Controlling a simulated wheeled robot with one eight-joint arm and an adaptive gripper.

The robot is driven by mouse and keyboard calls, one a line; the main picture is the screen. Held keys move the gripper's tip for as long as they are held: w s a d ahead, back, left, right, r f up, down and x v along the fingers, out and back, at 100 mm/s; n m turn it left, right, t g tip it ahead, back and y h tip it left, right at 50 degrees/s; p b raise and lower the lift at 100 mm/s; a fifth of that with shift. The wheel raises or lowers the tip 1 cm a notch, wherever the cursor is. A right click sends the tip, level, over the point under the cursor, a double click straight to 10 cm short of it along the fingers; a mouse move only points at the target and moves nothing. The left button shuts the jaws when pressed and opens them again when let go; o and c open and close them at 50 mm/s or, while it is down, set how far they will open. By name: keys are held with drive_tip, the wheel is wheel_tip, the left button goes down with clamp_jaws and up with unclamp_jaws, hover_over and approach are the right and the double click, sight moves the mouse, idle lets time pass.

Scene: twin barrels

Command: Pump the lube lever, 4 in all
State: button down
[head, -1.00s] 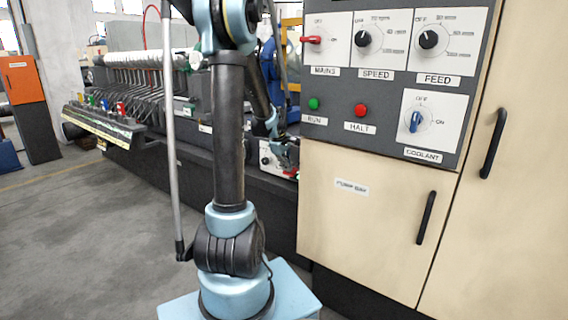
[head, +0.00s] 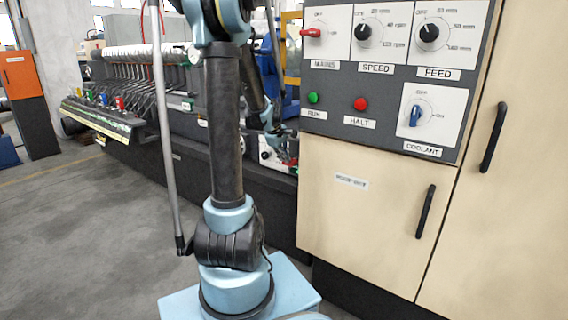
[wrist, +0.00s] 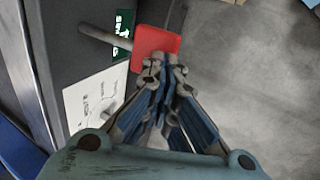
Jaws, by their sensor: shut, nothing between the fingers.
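The lube lever shows in the wrist view as a short grey rod (wrist: 102,38) ending in a flat red paddle (wrist: 157,43). It sticks out from a dark machine side. My gripper (wrist: 165,70) is shut and empty, its tips at the near edge of the red paddle. They overlap it in the picture; I cannot tell whether they touch. In the head view my gripper (head: 285,150) is small beside the machine's white plate, partly hidden by the cabinet edge, with a bit of red (head: 293,170) by it.
A white plate (wrist: 92,100) with markings and a green label (wrist: 124,30) are on the machine side. The control panel (head: 330,85) and beige cabinet (head: 375,220) stand close on the right. Open concrete floor (head: 80,240) lies to the left.

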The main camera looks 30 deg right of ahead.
drive_tip(key=v, duration=1.1)
drive_tip(key=shift+d, duration=0.3)
drive_tip(key=shift+w+r, duration=0.1)
drive_tip(key=shift+w, duration=0.05)
